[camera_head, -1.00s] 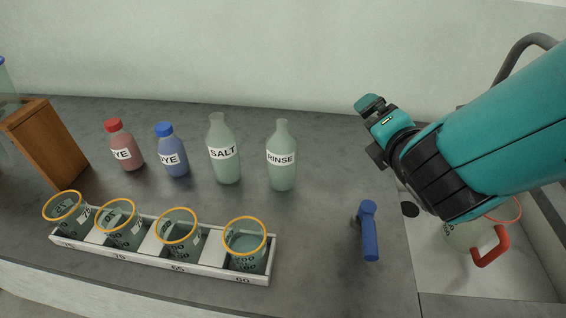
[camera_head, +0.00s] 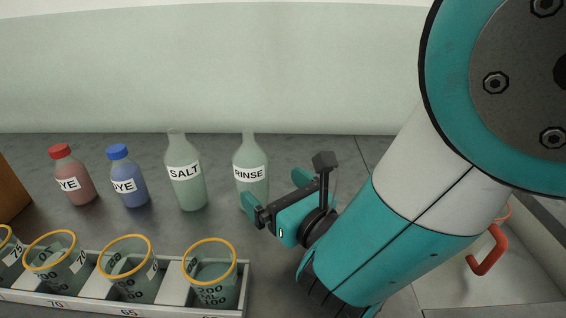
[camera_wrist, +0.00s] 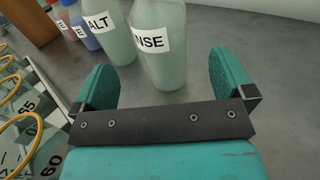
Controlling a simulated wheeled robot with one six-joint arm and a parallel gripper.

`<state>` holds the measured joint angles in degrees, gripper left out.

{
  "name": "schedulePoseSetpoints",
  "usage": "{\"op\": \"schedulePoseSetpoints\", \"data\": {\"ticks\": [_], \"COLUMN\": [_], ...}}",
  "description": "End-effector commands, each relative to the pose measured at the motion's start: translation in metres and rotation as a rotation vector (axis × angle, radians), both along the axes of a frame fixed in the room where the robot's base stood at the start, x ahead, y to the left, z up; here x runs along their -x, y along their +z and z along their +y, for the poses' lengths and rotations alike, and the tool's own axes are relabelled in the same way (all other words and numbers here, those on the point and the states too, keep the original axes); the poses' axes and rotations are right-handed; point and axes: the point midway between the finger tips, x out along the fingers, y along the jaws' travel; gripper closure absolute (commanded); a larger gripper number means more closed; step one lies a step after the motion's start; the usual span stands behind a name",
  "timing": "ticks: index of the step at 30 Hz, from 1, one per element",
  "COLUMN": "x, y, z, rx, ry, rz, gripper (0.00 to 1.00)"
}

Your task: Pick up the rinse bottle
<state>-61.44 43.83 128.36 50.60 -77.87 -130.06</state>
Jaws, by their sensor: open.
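The rinse bottle (camera_head: 250,160) is pale green, with a narrow neck and a white RINSE label. It stands upright on the grey counter. My gripper (camera_head: 274,188) is in front of it and a little to its right, and hides its lower part in the head view. In the wrist view the rinse bottle (camera_wrist: 160,60) stands ahead, its base between the two teal fingers of my gripper (camera_wrist: 164,78). The fingers are open with nothing held, and the bottle appears just beyond them. I cannot tell whether they touch it.
The salt bottle (camera_head: 187,190) stands close to the left of the rinse bottle. Two dye bottles, red (camera_head: 76,182) and blue (camera_head: 128,182), stand farther left. A white rack (camera_head: 170,300) with orange-rimmed beakers lies in front. A sink with a red-handled jug (camera_head: 487,250) is at right.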

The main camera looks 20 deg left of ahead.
Motion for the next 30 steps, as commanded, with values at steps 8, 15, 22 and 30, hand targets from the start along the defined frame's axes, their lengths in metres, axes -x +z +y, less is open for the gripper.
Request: {"op": "schedulePoseSetpoints", "data": {"ticks": [8,15,22,30], "x": [-0.012,-0.016,-0.025,-0.037], "y": [0.005,0.003,0.008,0.008], "z": [0.015,0.021,0.033,0.047], "rx": [0.002,0.001,0.002,0.002], "ry": [-0.002,-0.001,-0.001,-0.001], "rz": [0.001,0.001,0.003,0.003], "gripper": [0.00,0.00,0.00,0.00]}}
